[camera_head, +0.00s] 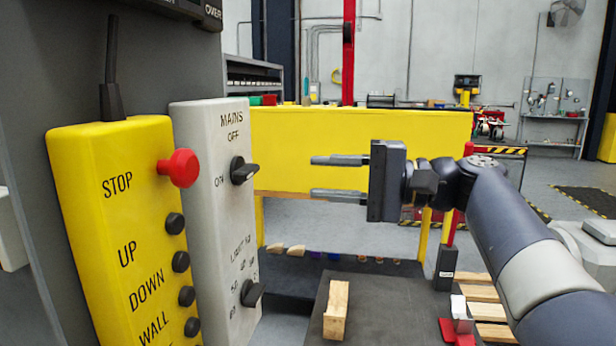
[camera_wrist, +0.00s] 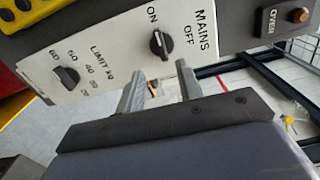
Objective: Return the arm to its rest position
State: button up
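My gripper (camera_head: 338,177) is open and empty in the head view, its two fingers pointing left toward the grey MAINS panel (camera_head: 213,290). A gap separates the fingertips from the panel's black MAINS knob (camera_head: 243,170). In the wrist view the two fingers (camera_wrist: 162,95) are spread apart, with the MAINS knob (camera_wrist: 161,43) beyond them. My arm reaches in from the right side of the head view, bent at the wrist.
A yellow control box (camera_head: 115,230) with a red stop button (camera_head: 180,168) stands left of the panel. A dark table (camera_head: 385,318) with a wooden block (camera_head: 336,310) lies below my gripper. A yellow bench (camera_head: 320,150) stands behind.

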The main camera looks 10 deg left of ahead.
aim_at(253, 174)
dwell(0.4)
jog(key=a, duration=1)
jog(key=shift+w+a, duration=0.3)
jog(key=shift+w, duration=0.1)
jog(key=shift+p, duration=0.35)
jog(key=shift+d, duration=0.15)
